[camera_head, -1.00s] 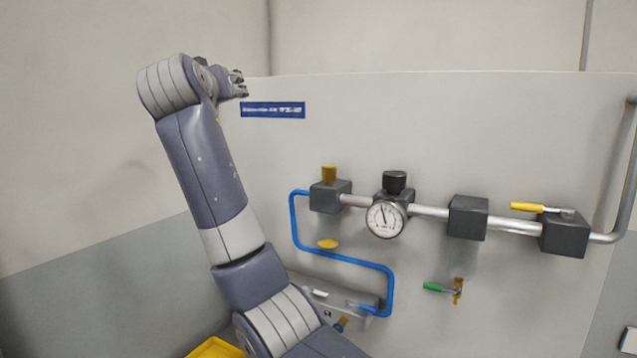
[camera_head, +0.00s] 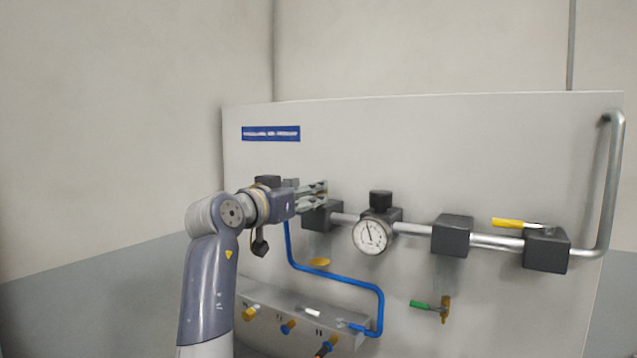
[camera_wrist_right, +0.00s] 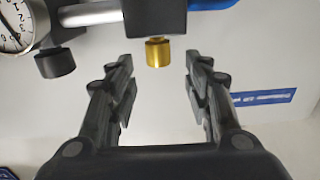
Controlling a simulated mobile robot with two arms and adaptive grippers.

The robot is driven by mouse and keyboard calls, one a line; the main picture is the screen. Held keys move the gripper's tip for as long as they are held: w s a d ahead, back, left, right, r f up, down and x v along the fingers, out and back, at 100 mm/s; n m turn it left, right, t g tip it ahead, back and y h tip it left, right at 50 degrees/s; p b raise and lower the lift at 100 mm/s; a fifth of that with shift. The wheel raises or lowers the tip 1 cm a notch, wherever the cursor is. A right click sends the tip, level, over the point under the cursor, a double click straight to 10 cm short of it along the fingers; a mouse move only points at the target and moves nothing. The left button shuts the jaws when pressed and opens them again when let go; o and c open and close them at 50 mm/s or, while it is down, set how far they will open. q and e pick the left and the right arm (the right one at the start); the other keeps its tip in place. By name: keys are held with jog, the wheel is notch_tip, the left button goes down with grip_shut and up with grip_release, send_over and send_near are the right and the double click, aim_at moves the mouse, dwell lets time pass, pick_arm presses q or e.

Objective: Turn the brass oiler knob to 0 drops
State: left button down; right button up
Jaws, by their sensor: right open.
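The brass oiler knob (camera_wrist_right: 158,53) is a small golden cylinder on a dark block (camera_wrist_right: 155,18) in the right wrist view, where the picture appears inverted. My right gripper (camera_wrist_right: 158,60) is open, with one finger on each side of the knob in the picture and a visible gap on both sides. I cannot tell whether the tips reach around it in depth. In the head view the right gripper (camera_head: 324,190) points right at the oiler block (camera_head: 322,218) and hides most of the knob. My left gripper is not in view.
A gauge (camera_head: 370,235) with a black knob (camera_head: 381,200) stands right of the oiler. Further right are a dark block (camera_head: 452,235) and a yellow-handled valve (camera_head: 512,223). A blue tube (camera_head: 340,278) and a green handle (camera_head: 420,305) sit below. The panel above is clear.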

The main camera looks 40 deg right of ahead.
jog(key=p+x, duration=0.1)
jog(key=x, duration=0.4)
jog(key=shift+s+r+p, duration=0.15)
jog(key=shift+r+p, duration=0.05)
jog(key=shift+p, duration=0.2)
jog(key=shift+w+d+f, duration=0.2)
jog(key=shift+w+d, duration=0.1)
jog(key=shift+d, duration=0.4)
jog(key=shift+c, duration=0.2)
jog(key=c, duration=1)
